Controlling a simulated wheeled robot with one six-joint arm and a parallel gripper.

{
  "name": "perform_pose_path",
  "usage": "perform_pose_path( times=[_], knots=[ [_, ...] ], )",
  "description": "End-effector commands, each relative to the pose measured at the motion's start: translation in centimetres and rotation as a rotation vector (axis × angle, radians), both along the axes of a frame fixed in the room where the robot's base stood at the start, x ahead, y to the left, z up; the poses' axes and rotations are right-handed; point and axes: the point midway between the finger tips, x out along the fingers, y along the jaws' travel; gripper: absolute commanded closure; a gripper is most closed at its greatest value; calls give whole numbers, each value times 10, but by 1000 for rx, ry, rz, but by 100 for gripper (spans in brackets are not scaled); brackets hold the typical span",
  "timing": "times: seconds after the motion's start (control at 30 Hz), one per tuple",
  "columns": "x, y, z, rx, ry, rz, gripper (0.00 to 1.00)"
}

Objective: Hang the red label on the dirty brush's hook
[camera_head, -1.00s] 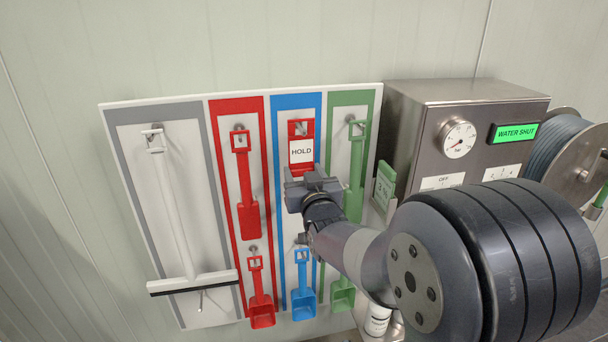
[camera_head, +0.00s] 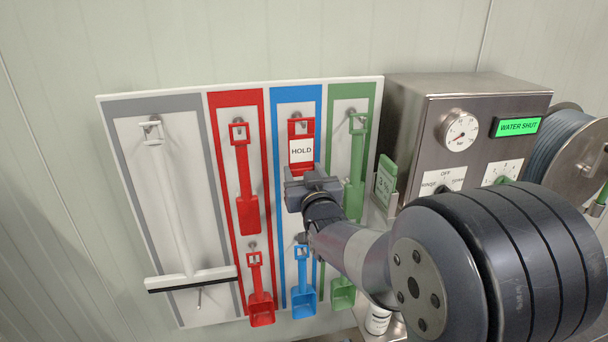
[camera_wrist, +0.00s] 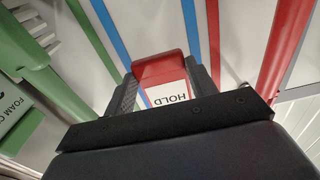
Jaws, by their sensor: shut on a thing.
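The red label (camera_head: 301,166) has a white panel reading HOLD and a square opening near its top. My gripper (camera_head: 306,180) is shut on its lower part and holds it upright in front of the blue-framed strip. A metal hook (camera_head: 298,127) shows through the opening; I cannot tell whether the label hangs on it or is just in front of it. In the wrist view the red label (camera_wrist: 160,70) is between my two fingers, with HOLD upside down. No brush shows clearly as dirty; my gripper and arm hide part of the blue strip.
The tool board (camera_head: 240,91) carries a white squeegee (camera_head: 172,210), red tools (camera_head: 247,190), a blue scoop (camera_head: 303,298) and a green tool (camera_head: 355,170). A steel control box (camera_head: 410,130) with a gauge stands to the right, beside a hose reel (camera_head: 560,140) and a green sign (camera_head: 386,180).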

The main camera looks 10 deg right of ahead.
Motion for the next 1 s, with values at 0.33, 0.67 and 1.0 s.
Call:
perform_pose_path(
  times=[0.33,0.67,1.0],
  knots=[
    [0,0,0,0,1,0,29],
    [0,0,0,0,1,0,21],
    [-34,0,-3,0,-2,0,21]
  ],
)
